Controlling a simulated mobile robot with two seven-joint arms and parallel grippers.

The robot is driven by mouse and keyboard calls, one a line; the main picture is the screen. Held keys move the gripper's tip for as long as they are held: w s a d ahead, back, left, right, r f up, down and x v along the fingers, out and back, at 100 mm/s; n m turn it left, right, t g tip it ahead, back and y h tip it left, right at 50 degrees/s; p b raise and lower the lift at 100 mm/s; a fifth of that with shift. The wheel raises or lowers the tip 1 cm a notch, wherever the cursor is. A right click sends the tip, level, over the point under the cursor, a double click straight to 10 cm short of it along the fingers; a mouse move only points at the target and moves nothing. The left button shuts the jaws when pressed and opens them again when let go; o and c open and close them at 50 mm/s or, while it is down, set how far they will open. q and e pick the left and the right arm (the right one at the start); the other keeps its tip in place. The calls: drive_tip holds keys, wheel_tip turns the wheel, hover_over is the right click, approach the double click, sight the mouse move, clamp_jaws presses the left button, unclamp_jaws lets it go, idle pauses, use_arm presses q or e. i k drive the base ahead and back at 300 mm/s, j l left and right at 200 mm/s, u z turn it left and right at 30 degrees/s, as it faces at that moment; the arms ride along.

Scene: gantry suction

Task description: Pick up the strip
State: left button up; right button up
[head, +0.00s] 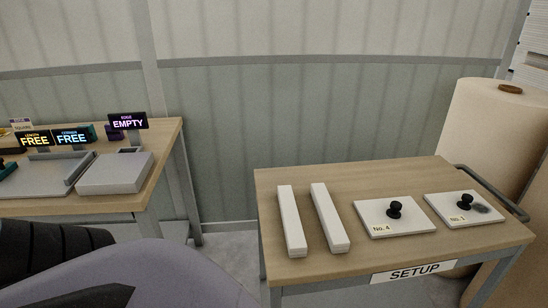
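Two long white strips lie side by side on the wooden top of the cart: a left strip (291,220) and a right strip (329,217). They run from back to front, with a narrow gap between them, and nothing touches them. I cannot tell which of the two the task means. Neither of my grippers is in view.
Two white plates with black knobs, No. 4 (376,220) and No. 1 (446,212), lie right of the strips on the cart (275,182), labelled SETUP. A left table (120,203) holds grey fixtures and signs reading FREE and EMPTY. A large roll (487,130) stands behind right.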

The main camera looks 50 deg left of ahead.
sight(296, 241)
drive_tip(key=i+l+u, duration=0.2)
drive_tip(key=u, duration=0.2)
drive_tip(key=i+l+u, duration=0.15)
drive_tip(key=u, duration=0.25)
drive_tip(key=i+l+u, duration=0.1)
drive_tip(key=l+u, duration=0.3)
drive_tip(key=i+l+u, duration=0.1)
drive_tip(key=l+u, duration=0.3)
